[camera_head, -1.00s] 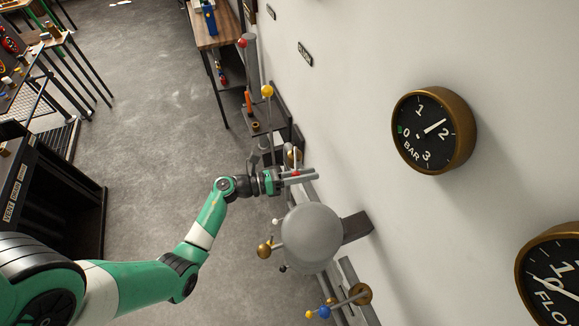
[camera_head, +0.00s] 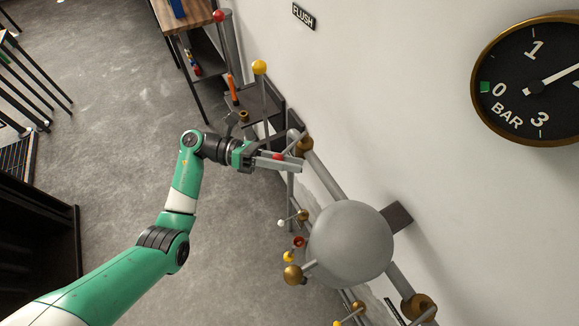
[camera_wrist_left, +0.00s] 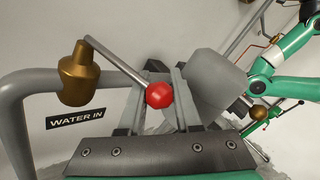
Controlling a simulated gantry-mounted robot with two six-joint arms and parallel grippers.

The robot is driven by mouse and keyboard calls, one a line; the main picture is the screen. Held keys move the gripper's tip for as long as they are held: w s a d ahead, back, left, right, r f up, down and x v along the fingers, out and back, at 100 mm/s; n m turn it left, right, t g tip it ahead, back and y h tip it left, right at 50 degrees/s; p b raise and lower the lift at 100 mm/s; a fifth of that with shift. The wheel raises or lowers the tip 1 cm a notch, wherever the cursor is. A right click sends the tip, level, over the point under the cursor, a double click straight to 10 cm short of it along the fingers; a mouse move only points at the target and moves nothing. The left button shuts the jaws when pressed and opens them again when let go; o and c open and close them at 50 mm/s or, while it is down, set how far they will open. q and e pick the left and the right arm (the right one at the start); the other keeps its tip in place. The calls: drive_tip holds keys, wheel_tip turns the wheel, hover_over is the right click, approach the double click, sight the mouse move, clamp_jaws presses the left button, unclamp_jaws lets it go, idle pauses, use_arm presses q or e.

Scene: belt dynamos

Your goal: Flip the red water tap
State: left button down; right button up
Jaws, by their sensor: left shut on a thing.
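The red water tap has a round red knob (camera_head: 277,157) on a grey lever, which comes from a brass valve body (camera_head: 304,146) on the wall pipe. In the left wrist view the red knob (camera_wrist_left: 160,95) sits between the two grey fingers, with the lever rising up and left to the brass body (camera_wrist_left: 78,78). A "WATER IN" label (camera_wrist_left: 80,118) is below that body. My left gripper (camera_head: 289,161) is shut on the red knob; it also fills the lower middle of the left wrist view (camera_wrist_left: 167,78). My right gripper does not show.
A big grey sphere (camera_head: 350,243) stands close below the tap, with small taps with white (camera_head: 281,223) and yellow (camera_head: 289,257) knobs beside it. A yellow-knobbed rod (camera_head: 259,68) rises behind. A pressure gauge (camera_head: 530,85) hangs on the wall.

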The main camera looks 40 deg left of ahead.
use_arm(q)
drive_tip(key=shift+s+a+r+b, duration=0.1)
drive_tip(key=shift+a+r+b, duration=0.2)
drive_tip(key=shift+a, duration=0.2)
drive_tip(key=shift+s+a+r+b, duration=0.1)
drive_tip(key=shift+a+r+b, duration=0.2)
drive_tip(key=shift+a, duration=0.15)
idle(0.6)
drive_tip(key=c, duration=0.9)
unclamp_jaws()
drive_tip(key=shift+s+a, duration=0.1)
drive_tip(key=shift+s, duration=0.05)
drive_tip(key=o, duration=0.3)
drive_tip(key=shift+s+a+f, duration=0.15)
drive_tip(key=shift+s+a, duration=0.05)
drive_tip(key=shift+s, duration=0.05)
drive_tip(key=shift+w+d+f, duration=0.1)
drive_tip(key=v, duration=1.1)
drive_tip(key=shift+a, duration=0.3)
